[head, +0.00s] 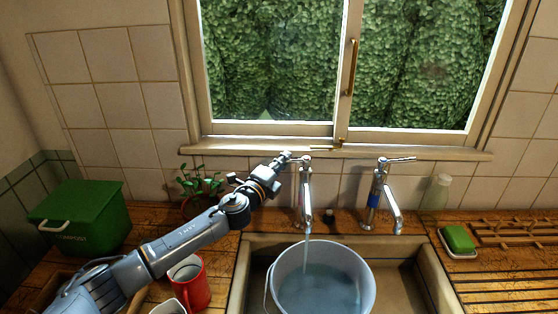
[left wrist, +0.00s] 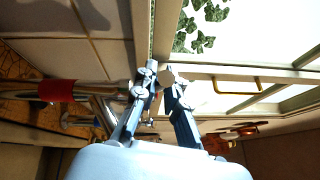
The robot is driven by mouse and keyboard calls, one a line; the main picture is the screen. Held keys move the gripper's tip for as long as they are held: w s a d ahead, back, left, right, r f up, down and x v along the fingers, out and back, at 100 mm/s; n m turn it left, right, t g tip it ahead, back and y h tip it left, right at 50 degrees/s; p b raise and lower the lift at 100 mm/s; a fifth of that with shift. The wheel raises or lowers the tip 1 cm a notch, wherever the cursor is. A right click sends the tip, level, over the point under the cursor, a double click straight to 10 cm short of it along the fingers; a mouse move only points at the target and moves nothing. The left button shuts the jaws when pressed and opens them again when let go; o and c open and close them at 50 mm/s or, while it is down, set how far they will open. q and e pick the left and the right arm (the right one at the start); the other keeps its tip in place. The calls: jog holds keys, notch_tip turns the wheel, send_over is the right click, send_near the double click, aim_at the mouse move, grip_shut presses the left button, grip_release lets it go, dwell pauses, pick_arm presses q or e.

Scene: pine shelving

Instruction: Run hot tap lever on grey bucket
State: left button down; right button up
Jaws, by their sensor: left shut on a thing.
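The left tap (head: 305,188), the hot one, stands behind the sink, and a stream of water runs from its spout. The grey bucket (head: 368,285) stands upright in the sink under that spout and holds water. My left gripper (head: 285,157) reaches in from the left and is shut on the hot tap lever (head: 300,158) at the top of the tap. In the left wrist view the two fingers (left wrist: 160,76) are close together near the window sill, and the lever between them is mostly hidden. My right gripper is not in view.
The right tap (head: 377,192) has a blue band and a lever of its own. A red mug (head: 196,289), a potted plant (head: 200,182) and a green bin (head: 82,215) are on the left. Green soap (head: 458,238) and a wooden rack (head: 515,232) are on the right.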

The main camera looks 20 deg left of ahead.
pick_arm(q)
jog(key=c, duration=1.4)
grip_release()
jog(key=shift+w, duration=0.15)
jog(key=s, duration=0.4)
jog(key=s+a, duration=0.1)
jog(key=s, duration=0.3)
jog(key=s+a, duration=0.1)
jog(key=s, duration=0.3)
jog(key=shift+a+f, duration=0.1)
jog(key=shift+f, duration=0.25)
jog(key=shift+w, duration=0.1)
